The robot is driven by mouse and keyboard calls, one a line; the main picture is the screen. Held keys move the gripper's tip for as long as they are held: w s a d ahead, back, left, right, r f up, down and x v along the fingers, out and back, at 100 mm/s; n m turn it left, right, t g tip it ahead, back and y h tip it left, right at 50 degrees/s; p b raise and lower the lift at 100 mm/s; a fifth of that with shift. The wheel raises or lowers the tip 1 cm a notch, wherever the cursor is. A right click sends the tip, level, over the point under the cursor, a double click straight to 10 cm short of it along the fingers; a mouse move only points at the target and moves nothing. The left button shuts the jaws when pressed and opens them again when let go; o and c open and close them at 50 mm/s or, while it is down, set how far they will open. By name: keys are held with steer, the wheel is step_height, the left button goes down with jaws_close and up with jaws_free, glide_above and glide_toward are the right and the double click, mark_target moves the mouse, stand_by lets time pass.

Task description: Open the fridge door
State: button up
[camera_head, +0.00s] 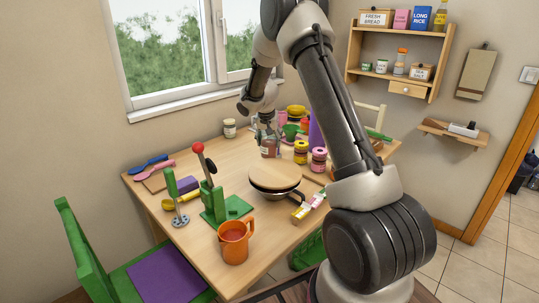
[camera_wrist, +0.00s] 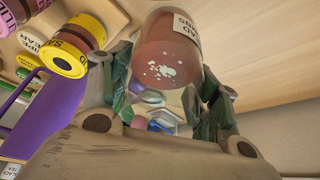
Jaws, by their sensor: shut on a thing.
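No fridge or fridge door is visible in either view. My gripper (camera_head: 267,133) is over the back part of the wooden table, beneath my arm. In the wrist view my gripper (camera_wrist: 162,100) has its dark fingers on both sides of a reddish-brown glass jar (camera_wrist: 168,55) and is shut on it. The jar has a white label with partly cut-off lettering and pale specks on its surface. The same jar shows in the head view (camera_head: 270,149). I cannot tell whether its base touches the table.
The wooden table (camera_head: 150,198) is crowded. A lidded pan (camera_head: 275,177), an orange jug (camera_head: 234,243), a green press with a red knob (camera_head: 213,190) and yellow and pink jars stand on it. A green chair (camera_head: 82,250) is at left. Shelves (camera_head: 400,27) hang on the back wall.

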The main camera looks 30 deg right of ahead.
mark_target(269, 154)
steer(key=shift+f, duration=3.35)
steer(key=shift+f, duration=0.15)
steer(key=o, duration=1.3)
steer(key=shift+o, duration=0.2)
